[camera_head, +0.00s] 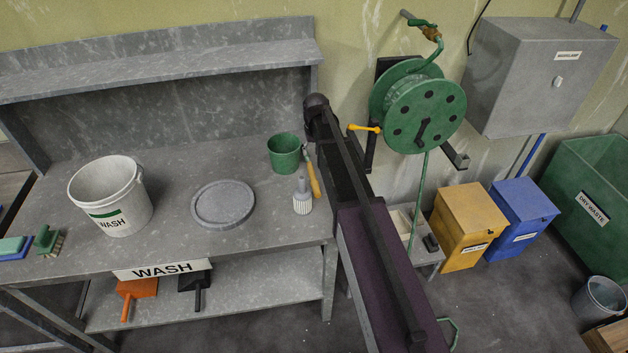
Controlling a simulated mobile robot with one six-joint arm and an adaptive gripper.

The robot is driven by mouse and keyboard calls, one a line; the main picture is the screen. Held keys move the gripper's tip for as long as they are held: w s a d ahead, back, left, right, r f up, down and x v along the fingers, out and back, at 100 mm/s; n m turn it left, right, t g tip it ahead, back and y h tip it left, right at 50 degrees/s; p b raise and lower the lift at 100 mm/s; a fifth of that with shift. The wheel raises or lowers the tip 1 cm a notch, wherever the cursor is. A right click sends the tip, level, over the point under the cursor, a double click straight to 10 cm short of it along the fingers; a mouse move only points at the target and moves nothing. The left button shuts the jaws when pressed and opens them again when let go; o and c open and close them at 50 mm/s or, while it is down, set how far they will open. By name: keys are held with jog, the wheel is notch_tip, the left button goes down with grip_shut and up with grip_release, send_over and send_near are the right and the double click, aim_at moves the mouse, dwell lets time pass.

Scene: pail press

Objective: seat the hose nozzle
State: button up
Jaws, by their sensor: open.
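A green and brass fitting that looks like the hose nozzle (431,34) is at the top right of the wall, above the green hose reel (424,110). It sits by a short grey peg (407,15) and looks tilted; I cannot tell whether it is seated or only touching. A green hose (421,190) hangs from the reel toward the floor. My gripper is not in view.
A grey bench holds a white WASH pail (109,196), a round grey disc (223,204) and a green pail (285,153). A long dark and purple structure (375,270) runs beside the bench. Yellow (463,224) and blue (514,222) bins stand right.

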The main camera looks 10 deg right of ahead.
jog(key=shift+f, duration=0.2)
jog(key=b, duration=0.9)
send_over(313, 176)
jog(key=f, duration=0.8)
jog(key=shift+s+d+f, duration=0.1)
jog(key=shift+s+d, duration=0.05)
jog(key=shift+s, duration=0.2)
jog(key=shift+f, duration=0.1)
jog(key=shift+w+f+b, duration=0.2)
jog(key=shift+f+b, duration=2.2)
jog(key=shift+f, duration=0.1)
grip_shut()
